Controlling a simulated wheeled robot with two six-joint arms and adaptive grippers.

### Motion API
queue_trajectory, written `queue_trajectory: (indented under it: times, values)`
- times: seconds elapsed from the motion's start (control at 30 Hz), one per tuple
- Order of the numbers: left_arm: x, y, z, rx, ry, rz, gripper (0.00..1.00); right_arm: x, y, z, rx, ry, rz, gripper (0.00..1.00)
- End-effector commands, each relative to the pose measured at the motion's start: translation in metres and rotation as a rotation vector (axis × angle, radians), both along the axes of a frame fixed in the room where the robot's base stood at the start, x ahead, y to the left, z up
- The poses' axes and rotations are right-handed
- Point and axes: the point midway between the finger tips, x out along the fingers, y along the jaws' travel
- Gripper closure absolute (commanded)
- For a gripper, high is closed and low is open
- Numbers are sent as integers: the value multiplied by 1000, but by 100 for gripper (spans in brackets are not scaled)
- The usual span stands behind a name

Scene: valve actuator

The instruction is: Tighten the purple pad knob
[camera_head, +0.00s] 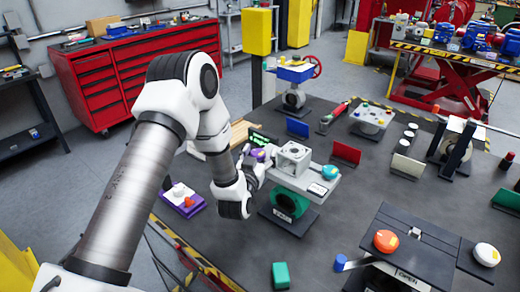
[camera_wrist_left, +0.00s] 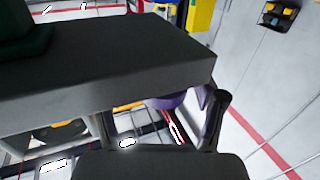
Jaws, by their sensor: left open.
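A purple knob (camera_head: 258,154) sits at the left end of a grey valve actuator body (camera_head: 318,187), which stands on a green valve (camera_head: 291,203). In the left wrist view the purple knob (camera_wrist_left: 168,101) shows partly under the grey body's edge, between my finger tips. My left gripper (camera_head: 251,168) is open around or close beside the knob; whether the fingers touch it I cannot tell. It also shows in the left wrist view (camera_wrist_left: 162,118). My right gripper is not in view.
A purple pad (camera_head: 183,205) with white and red parts lies left of the gripper. A teal knob (camera_head: 330,172) is on the actuator's right end. A green block (camera_head: 281,275) and a stand with an orange knob (camera_head: 386,241) are nearer. Other valve parts stand around the dark table.

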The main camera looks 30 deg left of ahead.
Motion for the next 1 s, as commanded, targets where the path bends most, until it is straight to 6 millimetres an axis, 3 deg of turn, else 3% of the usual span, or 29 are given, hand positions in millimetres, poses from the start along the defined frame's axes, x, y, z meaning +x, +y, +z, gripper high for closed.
queue_trajectory:
  times: [0.17, 0.33, 0.37, 0.73, 1.0]
  values:
    - [0, 0, -1, 0, 1, 0, 29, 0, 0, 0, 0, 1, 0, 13]
    - [0, 0, -1, 0, 1, 0, 86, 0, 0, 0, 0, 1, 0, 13]
    - [0, 0, -1, 0, 1, 1, 90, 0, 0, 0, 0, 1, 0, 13]
    - [0, 1, 0, -1, 1, -23, 90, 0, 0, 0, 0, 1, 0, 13]
    - [0, 2, 1, -2, -1, -145, 90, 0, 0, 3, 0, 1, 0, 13]
